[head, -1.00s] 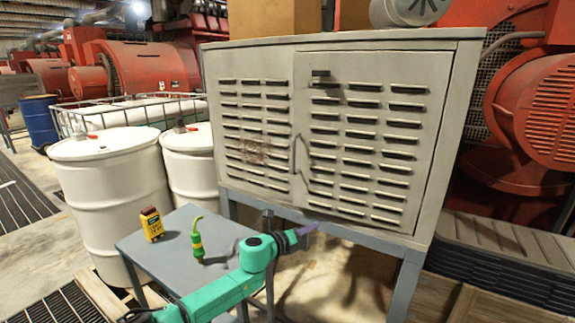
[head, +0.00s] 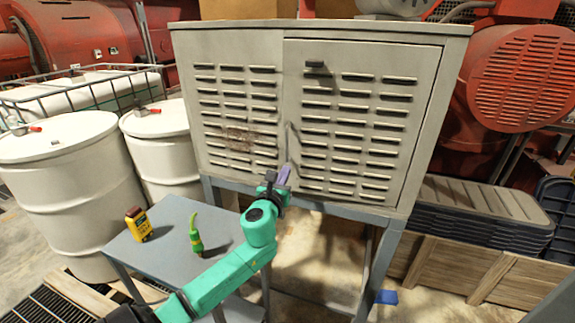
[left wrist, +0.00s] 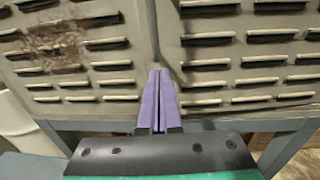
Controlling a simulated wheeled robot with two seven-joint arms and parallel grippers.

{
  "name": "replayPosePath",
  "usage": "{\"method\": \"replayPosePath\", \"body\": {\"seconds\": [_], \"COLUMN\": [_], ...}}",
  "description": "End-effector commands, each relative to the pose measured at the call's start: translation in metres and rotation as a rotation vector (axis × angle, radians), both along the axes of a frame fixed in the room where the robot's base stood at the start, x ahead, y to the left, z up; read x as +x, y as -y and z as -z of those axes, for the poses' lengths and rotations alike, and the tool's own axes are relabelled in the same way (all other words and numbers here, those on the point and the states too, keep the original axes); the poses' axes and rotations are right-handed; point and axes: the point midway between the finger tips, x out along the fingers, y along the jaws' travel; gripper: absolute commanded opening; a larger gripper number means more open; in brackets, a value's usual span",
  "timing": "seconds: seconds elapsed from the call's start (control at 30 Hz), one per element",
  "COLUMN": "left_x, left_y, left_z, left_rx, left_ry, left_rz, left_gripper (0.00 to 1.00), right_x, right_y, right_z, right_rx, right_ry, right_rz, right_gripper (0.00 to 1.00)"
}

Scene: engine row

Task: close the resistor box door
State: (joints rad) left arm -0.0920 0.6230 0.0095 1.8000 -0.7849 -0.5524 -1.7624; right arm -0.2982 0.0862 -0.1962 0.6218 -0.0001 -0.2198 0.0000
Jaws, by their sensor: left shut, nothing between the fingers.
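The resistor box is a grey louvred cabinet (head: 183,50) on a blue-grey stand in the head view. Its right-hand door (head: 365,60) looks nearly flush with the front; I cannot tell whether a small gap is left. The door's thin handle (head: 289,142) is near its left edge. My left gripper (head: 284,175) is shut and empty, its purple fingers pointing up at the lower front, just below the handle. In the left wrist view the shut fingers (left wrist: 160,85) overlap the seam between the panels; contact is unclear. My right gripper is out of view.
A small grey table (head: 165,235) with a yellow meter (head: 138,224) and a green-yellow tool (head: 196,240) stands below my left arm. White drums (head: 65,190) stand at left. Stacked dark trays and wooden crates (head: 440,257) lie at right.

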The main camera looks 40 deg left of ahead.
Motion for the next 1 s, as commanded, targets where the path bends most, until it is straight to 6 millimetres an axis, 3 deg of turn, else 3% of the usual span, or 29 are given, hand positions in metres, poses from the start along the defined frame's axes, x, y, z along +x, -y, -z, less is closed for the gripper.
{"method": "replayPosePath", "body": {"seconds": [0.2, 0.57, 0.8, 1.0], "left_x": [0.027, 0.03, 0.058, 0.062], "left_y": [-0.011, -0.013, -0.026, -0.029], "left_z": [0.0, 0.001, 0.002, -0.001], "left_rx": [-0.004, -0.001, 0.004, -0.001], "left_ry": [0.001, -0.001, 0.001, 0.002], "left_rz": [0.001, 0.004, 0.094, 0.113], "left_gripper": [0.0, 0.0, 0.0, 0.0], "right_x": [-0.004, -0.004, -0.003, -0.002], "right_y": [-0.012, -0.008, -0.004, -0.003], "right_z": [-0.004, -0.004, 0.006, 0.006], "right_rx": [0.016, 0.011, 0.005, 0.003], "right_ry": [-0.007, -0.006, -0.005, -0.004], "right_rz": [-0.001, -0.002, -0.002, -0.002], "right_gripper": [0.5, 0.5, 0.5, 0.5]}}
